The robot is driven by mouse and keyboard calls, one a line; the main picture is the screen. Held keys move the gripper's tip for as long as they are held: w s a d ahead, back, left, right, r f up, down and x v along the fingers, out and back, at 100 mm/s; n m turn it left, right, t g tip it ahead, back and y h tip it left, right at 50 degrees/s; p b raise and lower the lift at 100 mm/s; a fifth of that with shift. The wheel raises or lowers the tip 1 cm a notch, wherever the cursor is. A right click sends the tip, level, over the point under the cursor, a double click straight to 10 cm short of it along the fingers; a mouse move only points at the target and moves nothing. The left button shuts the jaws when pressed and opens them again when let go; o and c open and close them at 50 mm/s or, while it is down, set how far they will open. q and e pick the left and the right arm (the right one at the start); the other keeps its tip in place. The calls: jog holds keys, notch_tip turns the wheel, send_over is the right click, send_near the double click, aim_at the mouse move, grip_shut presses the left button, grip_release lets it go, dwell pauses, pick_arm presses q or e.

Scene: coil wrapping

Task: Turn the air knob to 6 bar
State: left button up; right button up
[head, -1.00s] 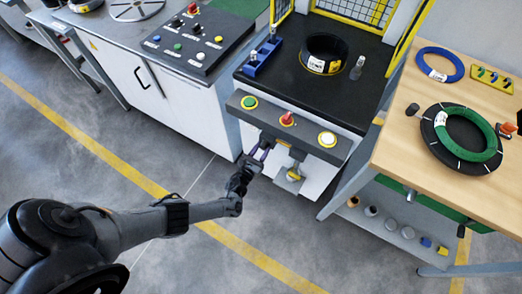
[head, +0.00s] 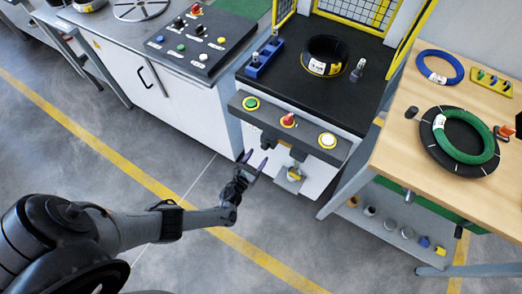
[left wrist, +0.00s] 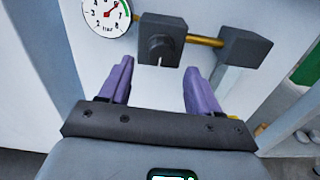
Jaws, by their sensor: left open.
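The air knob (left wrist: 160,47) is a dark round knob on a dark block, with a pale mark pointing down in the left wrist view. A brass pipe joins it to another dark block. The white pressure gauge (left wrist: 106,14) beside it has a red needle pointing up and a green arc at right; its top is cut off, so I cannot read it exactly. My left gripper (left wrist: 159,76) is open, its purple fingers apart and empty, short of the knob. In the head view the left gripper (head: 252,163) is just in front of the machine, below its button panel. My right gripper is not in view.
The button panel (head: 288,121) with green, red and white-yellow controls juts out above the knob. A yellow item (head: 293,174) sits low on the machine front. The wooden table (head: 395,150) with coils stands at right.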

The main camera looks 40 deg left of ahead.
pick_arm(q)
jog(key=s+d+p, duration=0.1)
jog(key=s, duration=0.5)
jog(key=shift+d, duration=0.1)
